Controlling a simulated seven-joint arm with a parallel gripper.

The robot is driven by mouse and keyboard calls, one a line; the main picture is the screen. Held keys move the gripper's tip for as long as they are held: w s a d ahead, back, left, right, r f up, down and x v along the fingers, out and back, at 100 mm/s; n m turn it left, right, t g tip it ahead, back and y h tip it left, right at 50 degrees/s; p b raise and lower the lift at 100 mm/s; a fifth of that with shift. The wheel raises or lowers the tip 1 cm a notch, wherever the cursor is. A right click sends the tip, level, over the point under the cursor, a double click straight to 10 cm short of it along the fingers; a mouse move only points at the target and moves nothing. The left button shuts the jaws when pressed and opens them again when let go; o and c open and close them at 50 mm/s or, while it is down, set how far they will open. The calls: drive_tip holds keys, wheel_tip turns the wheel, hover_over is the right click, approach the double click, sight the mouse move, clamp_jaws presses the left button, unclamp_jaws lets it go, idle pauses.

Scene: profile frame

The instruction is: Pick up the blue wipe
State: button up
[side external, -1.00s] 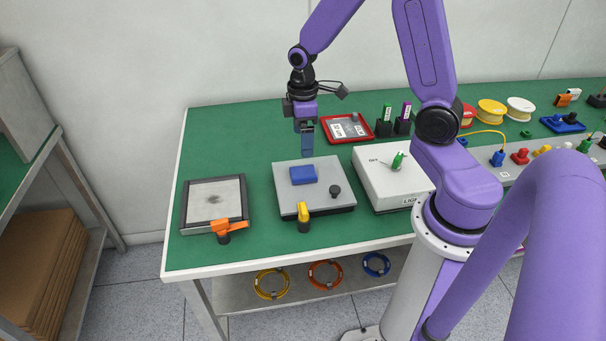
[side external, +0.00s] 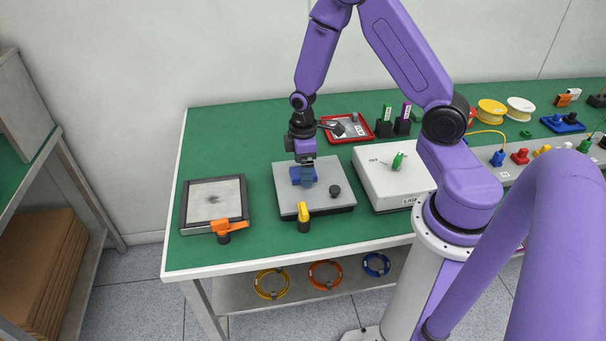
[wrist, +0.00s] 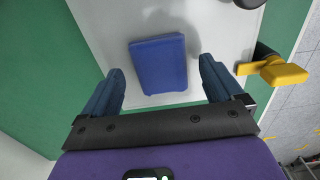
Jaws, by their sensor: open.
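The blue wipe (side external: 296,175) is a small blue block lying on the light grey plate (side external: 284,201). In the wrist view the wipe (wrist: 159,63) lies ahead of and between my two fingers, with grey plate showing on both sides of it. My gripper (side external: 306,179) is low over the plate at the wipe and hides part of it in the side view. In the wrist view my gripper (wrist: 160,85) has its blue fingers spread apart, with nothing held. I cannot tell the exact height of the fingertips above the plate.
A yellow-handled clamp (side external: 303,211) stands at the plate's front edge, and a black knob (side external: 335,191) is on its right side. A white box with a green switch (side external: 397,161) is to the right. A dark-framed panel (side external: 212,199) is to the left. A red tray (side external: 349,128) is behind.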

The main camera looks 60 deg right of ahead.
drive_tip(key=shift+f, duration=0.35)
drive_tip(key=c, duration=1.2)
drive_tip(key=shift+r, duration=0.85)
drive_tip(key=shift+s+a+r, duration=0.4)
drive_tip(key=shift+s+r, duration=1.5)
drive_tip(key=shift+s, duration=0.4)
drive_tip(key=shift+s+a+r, duration=0.35)
drive_tip(key=shift+s+r, duration=1.5)
drive_tip(key=shift+s, duration=0.45)
drive_tip(key=shift+s+a+r, duration=0.4)
drive_tip(key=shift+s+r, duration=1.5)
drive_tip(key=shift+s, duration=0.4)
